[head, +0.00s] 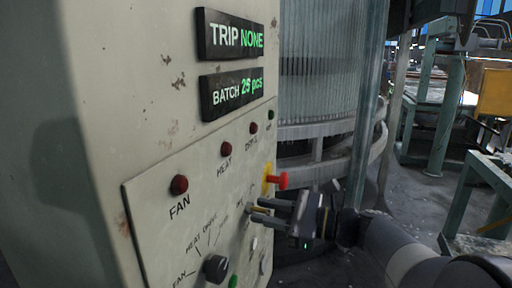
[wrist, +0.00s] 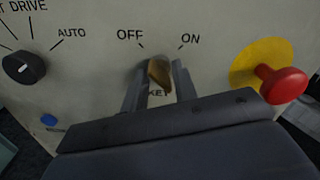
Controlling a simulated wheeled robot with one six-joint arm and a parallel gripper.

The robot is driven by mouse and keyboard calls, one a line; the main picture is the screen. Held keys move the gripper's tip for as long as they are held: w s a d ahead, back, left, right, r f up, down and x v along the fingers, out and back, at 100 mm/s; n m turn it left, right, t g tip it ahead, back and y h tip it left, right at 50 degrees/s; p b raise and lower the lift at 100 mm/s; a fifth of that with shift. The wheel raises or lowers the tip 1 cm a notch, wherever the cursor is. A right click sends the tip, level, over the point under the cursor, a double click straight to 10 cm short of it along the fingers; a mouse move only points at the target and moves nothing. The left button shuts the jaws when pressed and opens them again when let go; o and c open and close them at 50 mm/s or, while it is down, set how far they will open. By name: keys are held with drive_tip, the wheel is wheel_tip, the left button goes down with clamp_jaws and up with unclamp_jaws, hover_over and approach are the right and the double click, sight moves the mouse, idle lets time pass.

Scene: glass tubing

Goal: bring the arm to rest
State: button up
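My gripper (head: 264,211) is at the lower right part of the control panel, at the key switch. In the wrist view its two grey fingers (wrist: 160,82) stand on either side of the brass key (wrist: 160,72), with little or no gap to it. I cannot tell whether they press on it. The key sits below the OFF and ON marks and looks slightly tilted, its top toward the left. My fingers partly cover the KEY label. My arm (head: 400,255) reaches in from the lower right of the head view.
A red stop button (wrist: 283,84) on a yellow plate is just right of my gripper; it also shows in the head view (head: 279,181). A black selector knob (head: 215,268) and a blue button (wrist: 49,120) are on the left. The TRIP display (head: 232,37) reads NONE.

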drive_tip(key=m+p, duration=0.3)
drive_tip(key=m, duration=0.1)
drive_tip(key=shift+r, duration=0.2)
drive_tip(key=m+p, duration=0.2)
drive_tip(key=m, duration=0.2)
drive_tip(key=m+p, duration=0.3)
drive_tip(key=m, duration=0.1)
drive_tip(key=shift+f+m, duration=0.2)
drive_tip(key=shift+m, duration=0.1)
